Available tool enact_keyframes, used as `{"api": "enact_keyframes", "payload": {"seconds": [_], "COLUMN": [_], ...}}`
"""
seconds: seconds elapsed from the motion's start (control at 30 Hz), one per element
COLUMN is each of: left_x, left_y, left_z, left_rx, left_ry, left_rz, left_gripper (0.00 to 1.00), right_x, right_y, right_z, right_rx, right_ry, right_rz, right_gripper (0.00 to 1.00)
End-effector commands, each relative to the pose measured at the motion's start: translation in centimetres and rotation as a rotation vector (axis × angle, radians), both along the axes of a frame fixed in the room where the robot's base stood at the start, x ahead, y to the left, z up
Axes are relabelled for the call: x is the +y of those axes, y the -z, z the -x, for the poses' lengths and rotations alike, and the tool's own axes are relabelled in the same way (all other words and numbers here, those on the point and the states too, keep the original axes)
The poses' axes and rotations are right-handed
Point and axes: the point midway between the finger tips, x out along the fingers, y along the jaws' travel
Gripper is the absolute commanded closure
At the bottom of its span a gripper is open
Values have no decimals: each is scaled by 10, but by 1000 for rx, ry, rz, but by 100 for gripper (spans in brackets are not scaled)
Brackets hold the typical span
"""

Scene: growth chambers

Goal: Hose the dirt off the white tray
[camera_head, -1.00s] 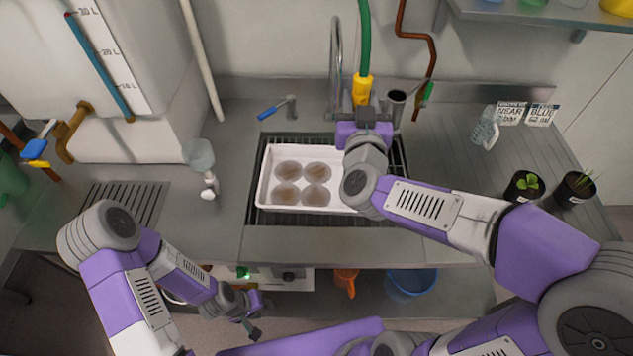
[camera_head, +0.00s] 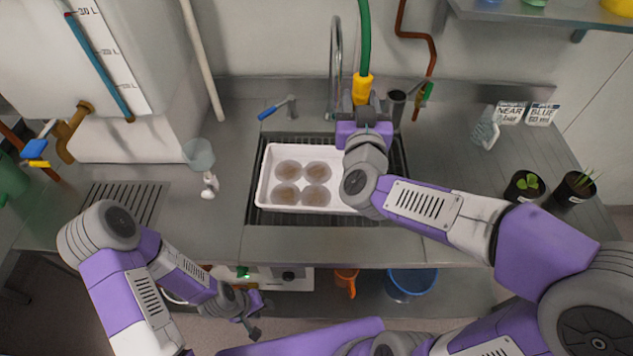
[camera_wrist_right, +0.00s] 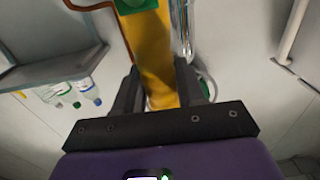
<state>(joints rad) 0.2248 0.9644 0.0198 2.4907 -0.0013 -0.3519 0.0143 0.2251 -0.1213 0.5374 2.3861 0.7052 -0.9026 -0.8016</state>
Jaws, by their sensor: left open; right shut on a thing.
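The white tray (camera_head: 268,190) lies on the dark sink grate (camera_head: 254,216) in the head view, with several round brown dirt patches (camera_head: 302,182) on its floor. My right gripper (camera_head: 362,108) is at the back of the sink, shut on the yellow nozzle (camera_head: 362,88) of the green hose (camera_head: 364,40). The nozzle also shows between the fingers in the right wrist view (camera_wrist_right: 153,60). My right forearm hides the tray's right end. My left gripper (camera_head: 250,318) is open and empty, low in front of the counter, away from the tray. No water stream is visible.
A faucet (camera_head: 335,70) and a blue-handled lever (camera_head: 275,110) stand behind the sink. Two potted plants (camera_head: 523,187) stand at right. A blue bucket (camera_head: 411,283) is below the counter.

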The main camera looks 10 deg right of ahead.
Motion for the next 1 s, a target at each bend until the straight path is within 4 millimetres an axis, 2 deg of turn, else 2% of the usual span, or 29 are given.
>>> {"api": "enact_keyframes", "payload": {"seconds": [0.37, 1.0], "left_x": [0, 0], "left_y": [0, -1], "left_z": [0, 0], "left_rx": [0, 0], "left_ry": [0, 0], "left_rz": [0, 0], "left_gripper": [58, 58], "right_x": [1, 44], "right_y": [-1, -1], "right_z": [-1, -11], "right_rx": [-3, -3], "right_ry": [-1, -3], "right_rz": [0, 0], "right_gripper": [97, 97]}}
